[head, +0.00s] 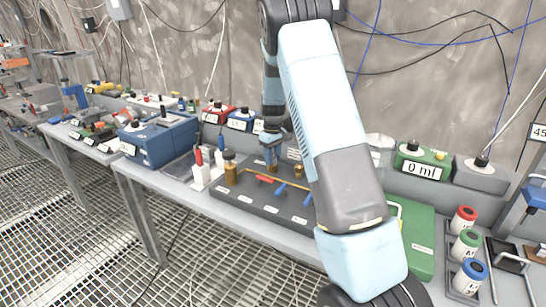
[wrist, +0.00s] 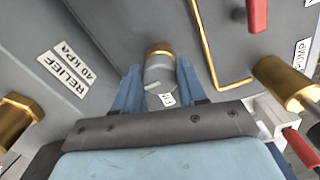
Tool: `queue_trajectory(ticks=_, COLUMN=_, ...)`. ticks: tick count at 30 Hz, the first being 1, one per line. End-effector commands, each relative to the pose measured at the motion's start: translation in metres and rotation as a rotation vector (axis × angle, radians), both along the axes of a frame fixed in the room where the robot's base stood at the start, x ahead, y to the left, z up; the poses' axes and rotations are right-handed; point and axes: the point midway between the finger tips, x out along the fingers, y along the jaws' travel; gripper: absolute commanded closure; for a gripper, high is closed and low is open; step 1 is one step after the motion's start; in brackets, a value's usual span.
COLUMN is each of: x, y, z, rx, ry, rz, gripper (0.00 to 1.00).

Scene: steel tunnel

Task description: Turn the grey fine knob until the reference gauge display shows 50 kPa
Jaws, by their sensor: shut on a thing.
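The grey fine knob (wrist: 157,72) stands on a brass collar in the wrist view, with a small white label on its near side. My gripper (wrist: 157,88) has its blue fingers shut on the knob, one on each side. In the head view my gripper (head: 271,152) reaches down onto the dark grey panel (head: 230,203) on the bench, and the knob itself is too small or hidden there. I cannot make out the reference gauge display or its reading in either view; my arm covers part of the bench.
A label reading RELIEF 40 kPa (wrist: 62,68) lies left of the knob. A brass fitting (wrist: 288,82) beside the PUMP label, a brass pipe (wrist: 206,45) and a red lever (wrist: 257,14) are to the right. A green box (head: 422,160) reads 0 ml.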

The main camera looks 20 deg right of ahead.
Motion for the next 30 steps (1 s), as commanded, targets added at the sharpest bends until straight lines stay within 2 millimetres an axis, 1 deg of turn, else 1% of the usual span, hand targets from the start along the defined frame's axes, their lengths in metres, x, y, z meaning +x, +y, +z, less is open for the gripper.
queue_trajectory(ticks=8, x=0.0002, y=-0.0006, z=0.0006, rx=-0.001, ry=-0.002, rz=-0.106, gripper=0.89)
queue_trajectory(ticks=24, x=0.0001, y=0.0014, z=0.0007, rx=-0.001, ry=-0.002, rz=-0.566, gripper=0.89)
queue_trajectory(ticks=30, x=0.0002, y=0.0018, z=0.0007, rx=-0.001, ry=-0.002, rz=-0.708, gripper=0.89)
